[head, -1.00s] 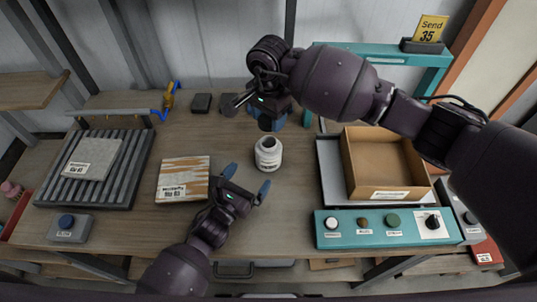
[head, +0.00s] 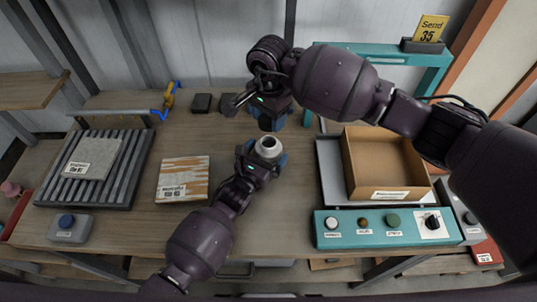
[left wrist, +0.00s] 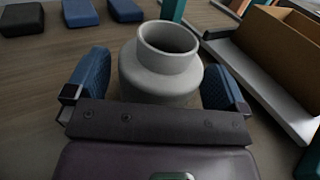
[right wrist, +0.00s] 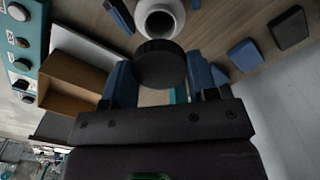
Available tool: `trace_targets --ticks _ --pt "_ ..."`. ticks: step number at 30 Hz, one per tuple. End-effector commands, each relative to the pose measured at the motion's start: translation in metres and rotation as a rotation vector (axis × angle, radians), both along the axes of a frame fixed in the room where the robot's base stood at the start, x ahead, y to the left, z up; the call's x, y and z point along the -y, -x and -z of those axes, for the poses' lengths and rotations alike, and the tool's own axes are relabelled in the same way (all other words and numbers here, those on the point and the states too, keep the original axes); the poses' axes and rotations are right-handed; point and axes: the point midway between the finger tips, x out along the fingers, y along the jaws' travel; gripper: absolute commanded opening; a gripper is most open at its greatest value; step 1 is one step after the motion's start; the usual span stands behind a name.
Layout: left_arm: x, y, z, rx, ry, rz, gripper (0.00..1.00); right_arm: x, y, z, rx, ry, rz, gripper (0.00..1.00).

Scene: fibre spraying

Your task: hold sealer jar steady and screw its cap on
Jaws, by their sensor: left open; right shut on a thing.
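The sealer jar (head: 268,147) stands upright and uncapped on the table, its open neck up. In the left wrist view the grey jar (left wrist: 160,70) sits between the blue fingers of my left gripper (left wrist: 158,85), which is open around it with a gap visible at the sides. My right gripper (head: 271,120) is behind the jar in the head view. In the right wrist view it is shut on the black round cap (right wrist: 160,64), and the jar's open mouth (right wrist: 160,20) shows just beyond, apart from the cap.
A cardboard box (head: 386,165) on a grey tray and a teal button panel (head: 388,228) stand to the right. A striped board (head: 184,178) and a ribbed rack (head: 55,190) are on the left. Small dark blocks (head: 202,103) lie at the back.

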Motion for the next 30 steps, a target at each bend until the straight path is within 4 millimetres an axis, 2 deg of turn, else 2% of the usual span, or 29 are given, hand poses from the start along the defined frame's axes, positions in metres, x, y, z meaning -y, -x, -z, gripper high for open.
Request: trace_targets --ticks 2,12,15,18,30 --pt "0.000 0.000 0.000 0.000 0.000 0.000 1.00 0.000 0.000 0.000 0.000 0.000 0.000 0.32" --pt "0.000 0.000 0.000 0.000 0.000 0.000 0.48 0.000 0.000 0.000 0.000 0.000 0.000 0.32" --pt "0.000 0.000 0.000 0.000 0.000 0.000 0.36 0.000 0.000 0.000 0.000 0.000 0.000 0.32" --pt "0.000 0.000 0.000 0.000 0.000 0.000 0.36 0.000 0.000 0.004 -0.001 0.002 0.000 0.32" --pt "0.000 0.000 0.000 0.000 0.000 0.000 0.36 0.000 0.000 0.048 0.001 0.001 0.000 0.32"
